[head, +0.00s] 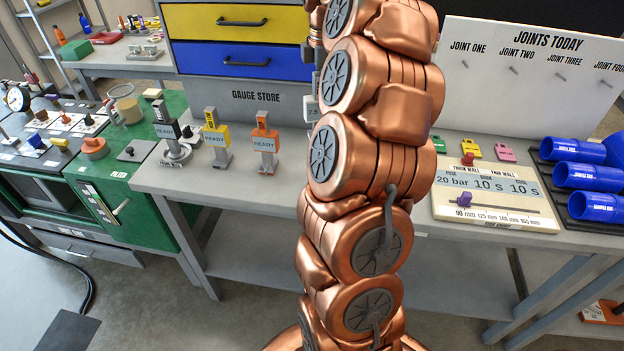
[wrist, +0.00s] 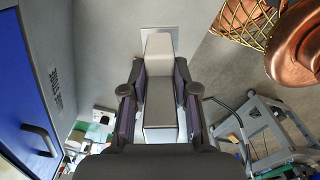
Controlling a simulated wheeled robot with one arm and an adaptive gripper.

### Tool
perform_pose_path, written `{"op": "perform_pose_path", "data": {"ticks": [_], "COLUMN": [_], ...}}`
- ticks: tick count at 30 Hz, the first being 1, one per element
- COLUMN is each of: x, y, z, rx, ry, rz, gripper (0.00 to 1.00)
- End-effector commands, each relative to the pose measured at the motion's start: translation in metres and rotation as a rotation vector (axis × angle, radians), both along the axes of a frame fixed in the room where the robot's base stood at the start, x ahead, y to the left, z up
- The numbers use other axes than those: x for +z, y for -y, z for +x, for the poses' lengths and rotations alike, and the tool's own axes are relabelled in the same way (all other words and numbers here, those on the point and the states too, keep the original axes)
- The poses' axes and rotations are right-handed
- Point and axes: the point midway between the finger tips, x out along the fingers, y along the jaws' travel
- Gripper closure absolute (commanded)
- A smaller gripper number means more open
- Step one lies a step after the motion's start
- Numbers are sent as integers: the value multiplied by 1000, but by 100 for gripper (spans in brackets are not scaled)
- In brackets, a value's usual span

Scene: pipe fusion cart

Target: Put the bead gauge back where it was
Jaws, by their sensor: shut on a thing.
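In the wrist view my gripper (wrist: 160,100) is shut on a grey, block-shaped gauge (wrist: 160,75), which I take to be the bead gauge. Its paler end points away from me, with a pale square plate (wrist: 149,33) behind it. I cannot tell whether the gauge touches anything. In the head view my copper-coloured arm hides the gripper. A small white tag marked 73 (head: 312,108) shows at the arm's left edge; I cannot tell whether it belongs to the held gauge. The GAUGE STORE panel (head: 258,110) stands at the back of the bench, its right part hidden.
Grey (head: 172,135), yellow (head: 216,138) and orange (head: 265,143) gauges with READY labels stand on the bench (head: 215,185) left of my arm. Yellow (head: 242,22) and blue (head: 245,60) drawers are above. A settings board (head: 495,205) and blue pipes (head: 590,176) lie right.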

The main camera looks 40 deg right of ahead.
Motion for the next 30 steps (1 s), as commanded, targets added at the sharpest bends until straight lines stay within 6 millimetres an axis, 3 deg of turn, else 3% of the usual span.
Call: {"op": "perform_pose_path", "data": {"ticks": [1, 11, 22, 30], "x": [-11, -23, -69, -86], "y": [1, 1, 0, 0], "z": [0, -1, -2, 0], "rx": [-1, -3, 0, 0], "ry": [1, -2, -5, -2], "rz": [-1, 1, 4, 1], "gripper": [100, 100, 100, 100]}}
